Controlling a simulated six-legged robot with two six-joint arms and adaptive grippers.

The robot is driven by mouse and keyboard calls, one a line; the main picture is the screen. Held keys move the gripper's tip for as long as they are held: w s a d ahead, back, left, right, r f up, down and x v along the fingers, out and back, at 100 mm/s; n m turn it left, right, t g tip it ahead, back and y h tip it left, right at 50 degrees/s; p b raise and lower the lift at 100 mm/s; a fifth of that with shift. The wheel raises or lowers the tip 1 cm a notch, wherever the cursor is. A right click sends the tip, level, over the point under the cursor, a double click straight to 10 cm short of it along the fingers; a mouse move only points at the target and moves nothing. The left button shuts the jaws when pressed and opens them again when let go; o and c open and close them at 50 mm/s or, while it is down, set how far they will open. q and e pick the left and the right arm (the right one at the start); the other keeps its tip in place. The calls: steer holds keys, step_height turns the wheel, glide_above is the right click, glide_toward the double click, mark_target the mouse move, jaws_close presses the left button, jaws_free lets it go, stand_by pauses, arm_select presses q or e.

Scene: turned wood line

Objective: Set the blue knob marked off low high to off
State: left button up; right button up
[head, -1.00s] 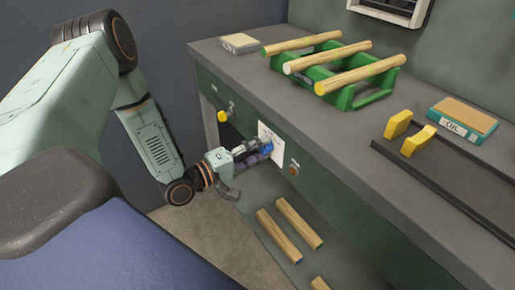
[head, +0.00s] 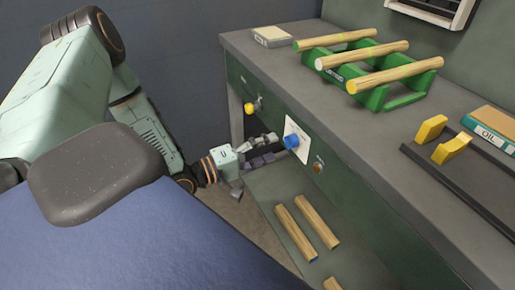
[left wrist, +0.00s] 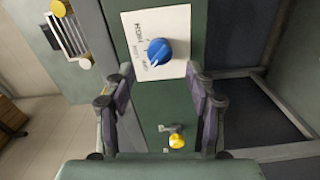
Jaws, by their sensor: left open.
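The blue knob (head: 291,141) sits on a white plate (head: 298,132) on the green bench front. In the left wrist view the blue knob (left wrist: 160,51) shows face on, beside the words HIGH, LOW and OFF. A pale mark on its lower left edge points toward the OFF end of the printed words. My left gripper (head: 268,147) is open and empty, just left of the knob and apart from it. In the left wrist view its two fingers (left wrist: 159,80) stand wide apart below the knob. My right gripper is not in view.
A yellow knob (head: 250,107) sits left of the plate, and an orange button (head: 319,167) right of it. A green rack (head: 375,97) with turned rods and an oil box (head: 490,130) stand on the bench top (head: 330,120). Wooden rods (head: 295,232) lie on a lower shelf.

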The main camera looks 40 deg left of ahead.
arm_select(q)
steer(key=shift+v, duration=1.3)
steer(key=s+d+f+m+g+y, duration=0.2)
steer(key=d+f+m+g, duration=0.15)
steer(key=f, duration=0.25)
steer(key=s+d+f+m+g+y, duration=0.2)
steer(key=s+f+g, duration=0.1)
steer(key=f+g, duration=0.25)
steer(key=s+d+f+m+g+y, duration=0.1)
steer(key=s+d+f+m+g, duration=0.1)
steer(key=s, duration=0.4)
steer(key=s+d+f+m+g+y, duration=0.1)
steer(key=s+d+f+m+g, duration=0.1)
steer(key=s, duration=0.5)
steer(key=s+d+f+m+g+y, duration=0.1)
steer(key=s+f+m+g, duration=0.1)
steer(key=s, duration=0.4)
steer(key=shift+s+d+g, duration=0.2)
steer(key=shift+d+g, duration=0.2)
steer(key=shift+g, duration=0.4)
